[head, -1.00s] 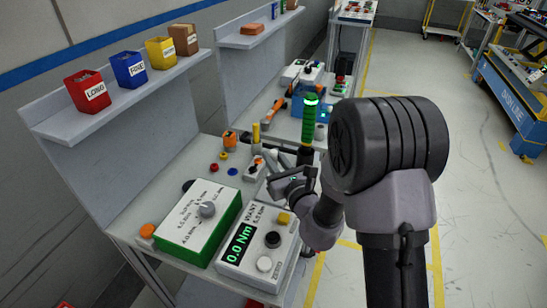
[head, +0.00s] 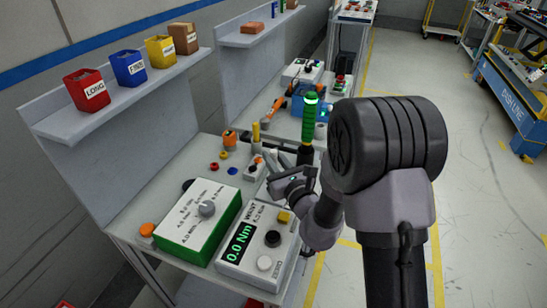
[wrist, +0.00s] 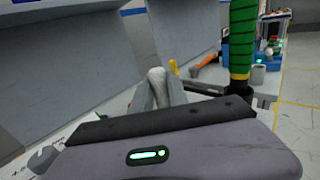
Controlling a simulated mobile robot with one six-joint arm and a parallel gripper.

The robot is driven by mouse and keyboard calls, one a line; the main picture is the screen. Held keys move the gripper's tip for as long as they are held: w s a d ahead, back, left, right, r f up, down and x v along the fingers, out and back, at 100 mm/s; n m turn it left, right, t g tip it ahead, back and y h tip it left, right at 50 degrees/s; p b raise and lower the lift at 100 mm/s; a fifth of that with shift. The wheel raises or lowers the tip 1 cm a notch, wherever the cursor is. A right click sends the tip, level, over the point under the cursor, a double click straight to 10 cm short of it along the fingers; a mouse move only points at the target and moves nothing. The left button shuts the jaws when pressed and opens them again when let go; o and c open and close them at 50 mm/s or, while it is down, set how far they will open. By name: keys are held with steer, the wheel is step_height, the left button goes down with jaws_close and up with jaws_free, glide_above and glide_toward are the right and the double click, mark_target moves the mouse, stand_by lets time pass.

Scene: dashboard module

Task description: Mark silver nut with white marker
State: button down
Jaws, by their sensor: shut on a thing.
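My gripper (head: 269,163) is over the right part of the near bench. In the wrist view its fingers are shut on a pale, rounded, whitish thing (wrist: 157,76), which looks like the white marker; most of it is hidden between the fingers. A small orange and white item (head: 254,165) is on the bench just left of the fingertips, too small to make out. I cannot pick out the silver nut in either view; the fingers may hide it.
A green-gripped upright tool (head: 309,118) stands close right of my gripper. A torque display box (head: 258,246) and a green-sided box with a knob (head: 197,221) occupy the bench front. Small red and blue pieces (head: 232,170) lie farther left. Labelled bins (head: 128,70) stand on the shelf.

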mark_target(273, 151)
steer(key=shift+f, duration=0.15)
stand_by(0.3)
step_height(273, 151, up, 5)
steer(key=p, duration=0.4)
steer(key=shift+p, duration=0.3)
